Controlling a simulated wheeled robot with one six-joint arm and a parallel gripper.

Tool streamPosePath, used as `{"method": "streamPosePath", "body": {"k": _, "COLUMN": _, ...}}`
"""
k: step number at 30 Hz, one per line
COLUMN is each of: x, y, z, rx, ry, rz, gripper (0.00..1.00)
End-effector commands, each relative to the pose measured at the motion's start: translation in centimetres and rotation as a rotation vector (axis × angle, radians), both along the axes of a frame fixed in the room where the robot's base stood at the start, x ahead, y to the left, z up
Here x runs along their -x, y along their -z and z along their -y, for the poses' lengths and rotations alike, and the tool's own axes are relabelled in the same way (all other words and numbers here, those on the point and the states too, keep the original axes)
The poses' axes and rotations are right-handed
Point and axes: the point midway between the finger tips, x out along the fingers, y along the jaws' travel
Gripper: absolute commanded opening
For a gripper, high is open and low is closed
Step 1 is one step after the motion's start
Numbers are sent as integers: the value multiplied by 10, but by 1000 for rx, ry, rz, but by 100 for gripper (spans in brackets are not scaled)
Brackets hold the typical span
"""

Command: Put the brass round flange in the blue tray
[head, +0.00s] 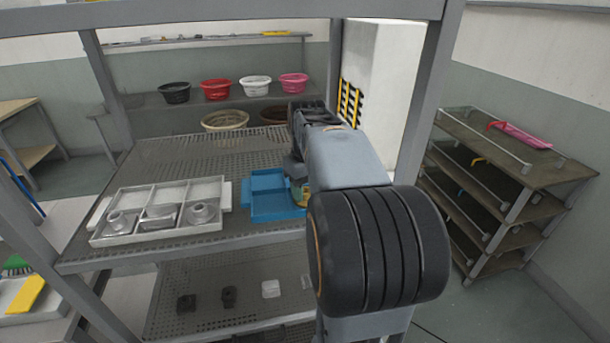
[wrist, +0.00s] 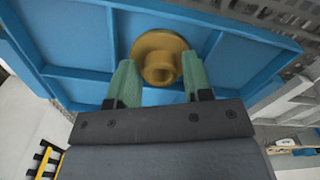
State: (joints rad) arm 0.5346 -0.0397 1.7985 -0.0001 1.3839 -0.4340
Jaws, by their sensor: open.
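The brass round flange (wrist: 160,60) is in a compartment of the blue tray (wrist: 75,38), with its raised hub facing my wrist camera. My gripper (wrist: 160,72) is open, with one green finger on each side of the hub. I cannot tell whether the fingers touch the flange. In the head view the blue tray (head: 268,183) sits on the perforated shelf, its right part hidden behind my arm. The flange is mostly hidden by my arm there.
A white divided tray (head: 100,213) with several grey metal parts stands left of the blue tray. Several coloured bowls (head: 216,89) stand behind. Shelf posts (head: 425,90) rise near my arm. The shelf behind the trays (head: 195,155) is clear.

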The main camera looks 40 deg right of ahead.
Motion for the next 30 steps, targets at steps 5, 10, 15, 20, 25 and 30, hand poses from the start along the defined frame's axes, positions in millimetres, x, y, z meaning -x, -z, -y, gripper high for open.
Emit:
{"method": "streamPosePath", "body": {"k": 5, "x": -1, "y": -27, "z": 0, "rx": 2, "ry": 0, "rz": 5, "gripper": 46}}
{"method": "streamPosePath", "body": {"k": 10, "x": -1, "y": -62, "z": 0, "rx": 2, "ry": 0, "rz": 5, "gripper": 46}}
{"method": "streamPosePath", "body": {"k": 15, "x": -1, "y": -91, "z": 0, "rx": 2, "ry": 0, "rz": 4, "gripper": 46}}
{"method": "streamPosePath", "body": {"k": 20, "x": -1, "y": -109, "z": 0, "rx": 1, "ry": 0, "rz": 2, "gripper": 46}}
{"method": "streamPosePath", "body": {"k": 25, "x": 0, "y": -118, "z": 0, "rx": 0, "ry": 0, "rz": 1, "gripper": 46}}
{"method": "streamPosePath", "body": {"k": 30, "x": 0, "y": -119, "z": 0, "rx": 0, "ry": 0, "rz": 1, "gripper": 46}}
